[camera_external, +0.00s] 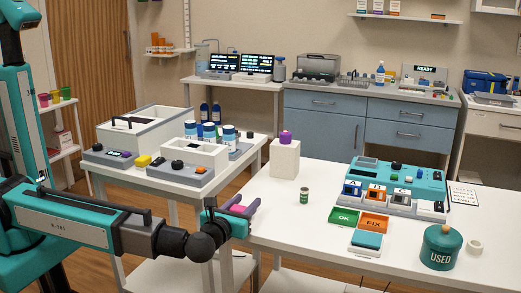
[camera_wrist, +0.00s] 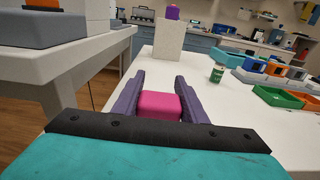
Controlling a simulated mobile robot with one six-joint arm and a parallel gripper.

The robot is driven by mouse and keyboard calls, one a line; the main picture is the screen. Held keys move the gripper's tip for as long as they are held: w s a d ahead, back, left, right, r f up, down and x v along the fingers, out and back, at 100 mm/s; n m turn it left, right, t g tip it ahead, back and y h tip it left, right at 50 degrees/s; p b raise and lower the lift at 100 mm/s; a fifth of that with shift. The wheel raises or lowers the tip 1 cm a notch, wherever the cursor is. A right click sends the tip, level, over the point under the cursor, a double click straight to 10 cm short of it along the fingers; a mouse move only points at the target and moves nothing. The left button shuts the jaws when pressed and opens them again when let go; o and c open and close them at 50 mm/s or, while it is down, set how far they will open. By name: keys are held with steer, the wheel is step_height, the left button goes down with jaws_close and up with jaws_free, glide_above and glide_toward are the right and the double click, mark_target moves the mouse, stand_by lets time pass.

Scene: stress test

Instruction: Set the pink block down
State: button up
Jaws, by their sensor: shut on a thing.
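The pink block (camera_wrist: 159,106) sits between the two purple fingers of my gripper (camera_wrist: 159,92) in the wrist view. My gripper is shut on it. In the external view, my gripper (camera_external: 243,209) is at the left edge of the white table (camera_external: 300,232), with a bit of the pink block (camera_external: 238,209) showing. I cannot tell whether the block touches the table or is held above it.
A white box (camera_external: 285,160) with a purple knob stands behind. A green can (camera_external: 304,195) is to the right. Further right are a teal device (camera_external: 400,180), green OK tray (camera_external: 343,218), orange FIX tray (camera_external: 373,222) and USED jar (camera_external: 441,248). The table's front middle is clear.

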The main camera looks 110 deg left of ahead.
steer(key=shift+f, duration=0.15)
steer(key=o, duration=1)
steer(key=shift+r, duration=0.2)
steer(key=shift+d+r, duration=0.15)
steer(key=shift+d, duration=2.85)
steer(key=shift+d+r, duration=0.15)
steer(key=shift+d, duration=2.85)
